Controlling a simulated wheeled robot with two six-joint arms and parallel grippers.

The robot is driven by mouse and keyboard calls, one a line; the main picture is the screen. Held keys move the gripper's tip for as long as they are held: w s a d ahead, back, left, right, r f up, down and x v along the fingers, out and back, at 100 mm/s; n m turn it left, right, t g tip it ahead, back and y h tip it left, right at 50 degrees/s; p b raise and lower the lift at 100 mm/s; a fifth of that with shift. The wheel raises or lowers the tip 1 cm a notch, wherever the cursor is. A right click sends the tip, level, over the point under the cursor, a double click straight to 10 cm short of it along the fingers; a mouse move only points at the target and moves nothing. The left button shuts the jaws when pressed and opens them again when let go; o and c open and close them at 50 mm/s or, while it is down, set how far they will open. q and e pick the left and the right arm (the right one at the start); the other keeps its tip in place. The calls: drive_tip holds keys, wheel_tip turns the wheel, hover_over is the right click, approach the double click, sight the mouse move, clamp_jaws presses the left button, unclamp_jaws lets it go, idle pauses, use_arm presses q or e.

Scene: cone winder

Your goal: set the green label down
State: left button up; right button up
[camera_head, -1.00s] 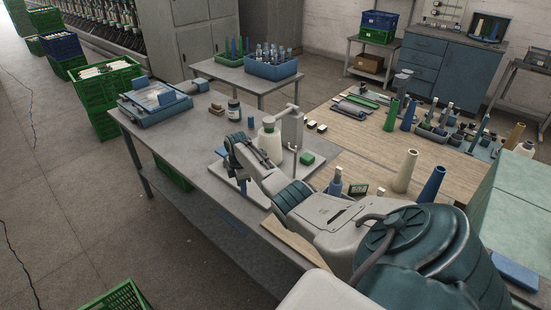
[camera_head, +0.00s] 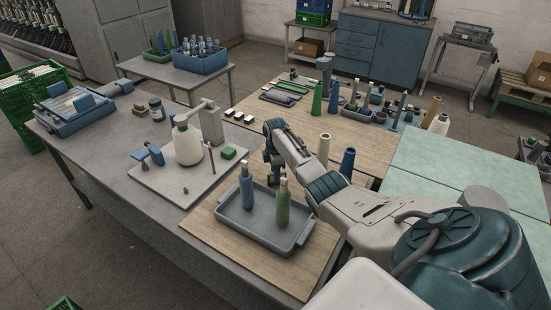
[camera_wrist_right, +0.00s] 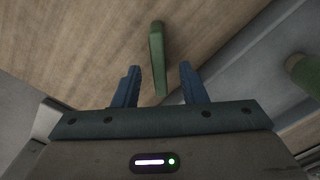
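The green label (camera_wrist_right: 157,58) is a thin flat green piece, seen nearly edge-on in the right wrist view. It lies between and beyond the two blue fingers of my right gripper (camera_wrist_right: 160,84), with a visible gap to each finger. The gripper is open. Wood surface shows behind the label; I cannot tell whether the label touches it. In the head view my right gripper (camera_head: 272,172) points down at the far edge of the grey tray (camera_head: 237,233), and the label cannot be made out there. My left gripper is not in view.
A blue bottle (camera_head: 247,188) and a green bottle (camera_head: 283,206) stand in the tray, close to my right gripper. A cone winder with a white cone (camera_head: 187,145) and a green block (camera_head: 229,153) is to the left. Bare wood (camera_head: 210,226) lies left of the tray.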

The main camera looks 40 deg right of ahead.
drive_tip(key=f, duration=0.1)
drive_tip(key=d+f+b, duration=0.1)
drive_tip(key=shift+s+f, duration=0.25)
drive_tip(key=shift+f, duration=0.05)
drive_tip(key=shift+w+a+r, duration=0.1)
drive_tip(key=shift+a, duration=0.1)
drive_tip(key=shift+a+r, duration=0.1)
drive_tip(key=c, duration=0.6)
clamp_jaws()
